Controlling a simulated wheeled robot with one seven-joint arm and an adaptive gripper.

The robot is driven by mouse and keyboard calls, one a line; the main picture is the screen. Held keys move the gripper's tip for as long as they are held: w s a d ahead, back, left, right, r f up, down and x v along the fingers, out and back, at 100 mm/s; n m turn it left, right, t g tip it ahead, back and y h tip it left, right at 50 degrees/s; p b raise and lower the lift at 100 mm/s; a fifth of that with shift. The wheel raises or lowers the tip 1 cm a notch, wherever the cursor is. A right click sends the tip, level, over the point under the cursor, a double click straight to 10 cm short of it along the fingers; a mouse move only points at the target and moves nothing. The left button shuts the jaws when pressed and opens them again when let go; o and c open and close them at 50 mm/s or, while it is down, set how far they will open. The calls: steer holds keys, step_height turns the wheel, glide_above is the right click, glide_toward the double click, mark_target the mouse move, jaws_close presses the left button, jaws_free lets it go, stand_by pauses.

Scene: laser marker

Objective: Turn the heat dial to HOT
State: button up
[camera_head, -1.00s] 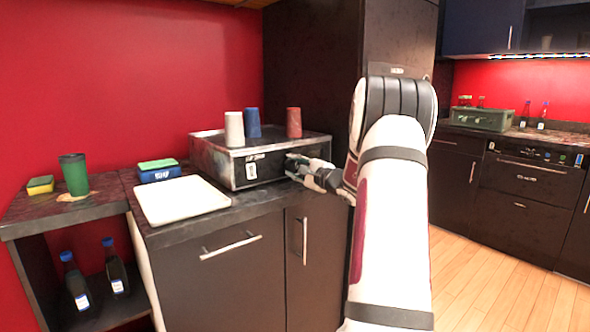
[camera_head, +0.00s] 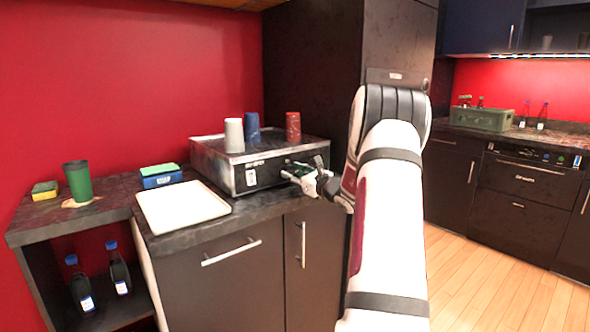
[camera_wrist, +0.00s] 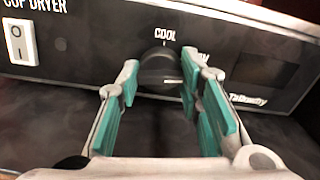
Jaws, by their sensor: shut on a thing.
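In the head view my gripper (camera_head: 291,173) is at the right part of the dryer's front, hiding the dial. Lettering to the right of the dial is partly covered by a finger.
A white rocker switch (camera_wrist: 19,42) is left of the dial. White (camera_head: 234,135), blue (camera_head: 252,126) and red (camera_head: 293,126) cups stand on the dryer. A white tray (camera_head: 182,207) lies to its left. A tall dark cabinet (camera_head: 315,80) rises behind.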

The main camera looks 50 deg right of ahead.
steer(key=m+p, duration=0.2)
steer(key=m, duration=0.1)
steer(key=shift+m+p, duration=0.35)
steer(key=shift+m, duration=0.05)
steer(key=shift+m+p, duration=1.55)
steer(key=shift+m, duration=0.65)
steer(key=o, duration=1.2)
steer(key=shift+c, duration=0.2)
steer(key=v, duration=1.2)
steer(key=shift+a, duration=0.1)
